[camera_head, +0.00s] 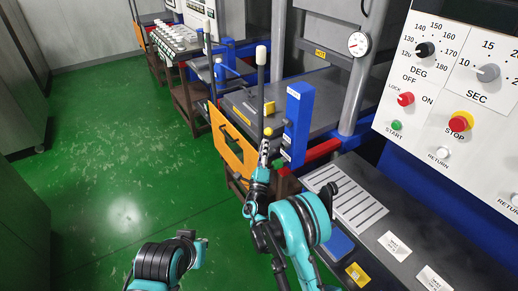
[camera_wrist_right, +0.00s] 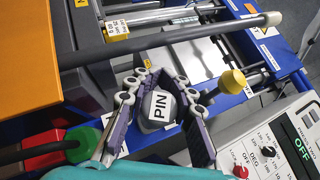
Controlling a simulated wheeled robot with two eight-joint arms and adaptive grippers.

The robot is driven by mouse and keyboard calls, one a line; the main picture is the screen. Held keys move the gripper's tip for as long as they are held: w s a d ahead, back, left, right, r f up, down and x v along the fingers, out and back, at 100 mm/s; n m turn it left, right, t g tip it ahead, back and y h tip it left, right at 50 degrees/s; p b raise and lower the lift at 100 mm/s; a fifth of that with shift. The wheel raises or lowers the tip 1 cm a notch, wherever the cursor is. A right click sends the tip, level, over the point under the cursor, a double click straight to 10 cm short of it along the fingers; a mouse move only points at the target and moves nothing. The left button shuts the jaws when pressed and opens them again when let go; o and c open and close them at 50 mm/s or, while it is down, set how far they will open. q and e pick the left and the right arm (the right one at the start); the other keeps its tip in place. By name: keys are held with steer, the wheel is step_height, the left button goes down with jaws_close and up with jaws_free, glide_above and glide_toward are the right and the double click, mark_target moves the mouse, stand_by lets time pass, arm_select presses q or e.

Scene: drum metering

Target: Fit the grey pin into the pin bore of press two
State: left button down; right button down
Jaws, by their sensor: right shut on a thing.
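The grey pin (camera_wrist_right: 158,110), with a white "PIN" label on its head, is between the fingers of my right gripper (camera_wrist_right: 155,95) in the right wrist view. That gripper is shut on it. In the head view my right gripper (camera_head: 265,148) is in front of the press with the orange panel, left of a blue upright block (camera_head: 297,118); the pin is hard to make out there.
The orange panel (camera_head: 232,140) and a white-topped upright bar (camera_head: 261,75) stand close to the right gripper. A yellow knob (camera_wrist_right: 232,82) is beside its fingers. A control panel (camera_head: 455,95) is at the right. The green floor (camera_head: 110,150) is open at left.

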steer(key=shift+w+d, duration=0.7)
steer(key=shift+d, duration=0.25)
steer(key=shift+w+d, duration=0.55)
steer(key=shift+d, duration=0.2)
steer(key=shift+w+d, duration=0.5)
steer(key=shift+d, duration=0.2)
stand_by(1.2)
steer(key=c, duration=1.2)
jaws_free()
steer(key=shift+s, duration=0.1)
steer(key=v, duration=0.7)
steer(key=shift+s, duration=0.2)
